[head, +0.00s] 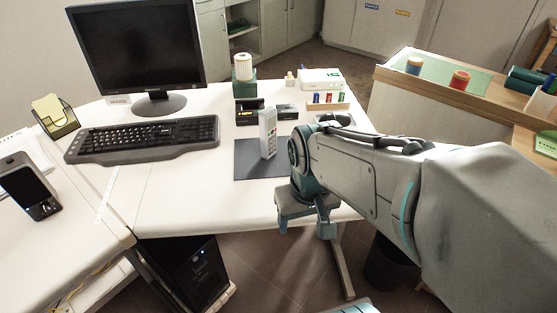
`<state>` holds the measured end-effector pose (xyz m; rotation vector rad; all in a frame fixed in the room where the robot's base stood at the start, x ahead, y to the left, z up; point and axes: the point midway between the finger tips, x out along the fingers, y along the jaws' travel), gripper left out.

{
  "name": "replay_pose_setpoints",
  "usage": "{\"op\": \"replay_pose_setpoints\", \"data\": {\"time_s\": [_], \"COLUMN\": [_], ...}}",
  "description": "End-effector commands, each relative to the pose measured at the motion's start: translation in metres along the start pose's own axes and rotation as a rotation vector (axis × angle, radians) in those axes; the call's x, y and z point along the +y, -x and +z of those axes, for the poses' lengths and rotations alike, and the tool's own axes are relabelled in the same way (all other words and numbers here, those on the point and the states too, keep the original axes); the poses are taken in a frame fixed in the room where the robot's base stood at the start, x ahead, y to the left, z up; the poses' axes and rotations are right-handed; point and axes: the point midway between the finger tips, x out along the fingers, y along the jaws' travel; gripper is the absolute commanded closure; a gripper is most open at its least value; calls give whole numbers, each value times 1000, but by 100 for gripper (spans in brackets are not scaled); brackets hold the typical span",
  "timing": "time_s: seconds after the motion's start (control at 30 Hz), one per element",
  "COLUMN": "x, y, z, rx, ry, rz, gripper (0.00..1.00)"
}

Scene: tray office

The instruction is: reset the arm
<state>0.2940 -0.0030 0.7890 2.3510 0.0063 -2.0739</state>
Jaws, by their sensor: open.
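My arm reaches in from the right of the head view, and my gripper (306,229) hangs at its end, pointing down. It is open, with its two fingers apart and nothing visible between them. It is at the front right edge of the white desk (180,190), and the floor shows below the fingers. A light grey handset (267,134) stands upright on a dark mat (245,166), just left of my wrist and apart from the fingers. My wrist and forearm hide part of the desk's right end.
A monitor (138,45) and keyboard (143,137) occupy the desk's left. Small boxes and a marker rack (328,106) stand behind the mat. A wooden counter (465,98) with spools is at right. A black computer case (187,272) stands under the desk. Desk space left of the mat is clear.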

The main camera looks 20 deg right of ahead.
Motion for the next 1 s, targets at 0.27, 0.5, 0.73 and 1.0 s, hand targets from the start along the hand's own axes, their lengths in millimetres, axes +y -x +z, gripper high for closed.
{"op": "replay_pose_setpoints", "data": {"time_s": [0.27, 0.5, 0.73, 1.0], "x": [0, -3, -4, -3], "y": [26, 97, 162, 219], "z": [-4, -15, -23, -29], "rx": [12, 49, 83, 115], "ry": [0, -9, -17, -23], "rz": [-1, -7, -6, -2], "gripper": [35, 35, 35, 35]}}
